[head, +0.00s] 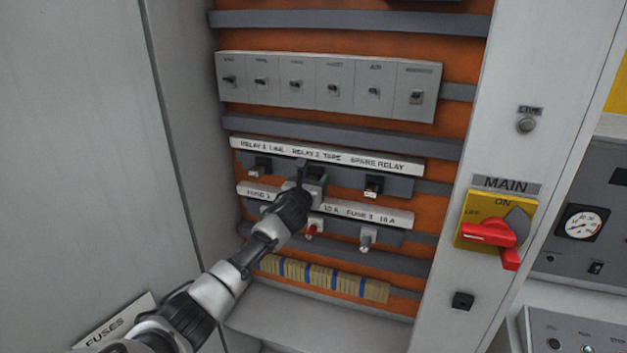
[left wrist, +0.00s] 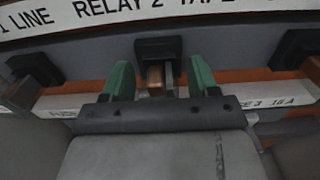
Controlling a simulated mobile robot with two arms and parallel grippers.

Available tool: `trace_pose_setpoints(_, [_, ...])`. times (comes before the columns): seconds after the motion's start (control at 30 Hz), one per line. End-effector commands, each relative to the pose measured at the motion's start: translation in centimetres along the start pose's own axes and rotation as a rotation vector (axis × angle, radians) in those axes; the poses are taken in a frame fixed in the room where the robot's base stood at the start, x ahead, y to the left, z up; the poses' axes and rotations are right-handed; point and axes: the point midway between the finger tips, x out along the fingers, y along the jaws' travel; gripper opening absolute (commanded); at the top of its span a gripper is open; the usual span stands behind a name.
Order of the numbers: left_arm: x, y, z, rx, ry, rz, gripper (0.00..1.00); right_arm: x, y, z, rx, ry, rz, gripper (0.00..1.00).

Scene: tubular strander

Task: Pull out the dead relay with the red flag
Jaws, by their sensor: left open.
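My left gripper (head: 312,176) is at the relay row, in front of the place labelled RELAY 2 TAPE. In the left wrist view its two green fingertips (left wrist: 158,82) stand apart, one on each side of the relay 2 unit (left wrist: 155,75), which has a dark top and a brownish body. I cannot tell whether the fingers touch it. In the head view the gripper mostly hides this unit. The relay 1 unit (head: 260,166) and the spare relay unit (head: 373,186) sit left and right of it. No red flag shows on any relay. My right gripper is out of view.
Below is a fuse row with a red-tipped fuse (head: 313,229) and a grey one (head: 365,240). A breaker row (head: 330,88) is above. The MAIN switch's red handle (head: 488,234) juts out at the right. The cabinet's left wall (head: 180,100) bounds the space.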

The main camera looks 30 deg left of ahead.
Motion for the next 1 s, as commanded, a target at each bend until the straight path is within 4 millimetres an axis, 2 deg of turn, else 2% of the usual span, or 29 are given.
trace_pose_setpoints(0.83, [0.0, 0.02, 0.03, 0.001, 0.0, 0.0, 0.6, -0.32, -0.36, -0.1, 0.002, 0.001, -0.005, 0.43])
trace_pose_setpoints(0.87, [0.0, 0.01, 0.03, 0.001, 0.0, 0.0, 0.58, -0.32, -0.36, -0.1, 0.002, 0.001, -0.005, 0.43])
trace_pose_setpoints(1.0, [0.0, 0.01, 0.03, 0.001, 0.0, 0.0, 0.37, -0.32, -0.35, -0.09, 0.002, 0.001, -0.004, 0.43])
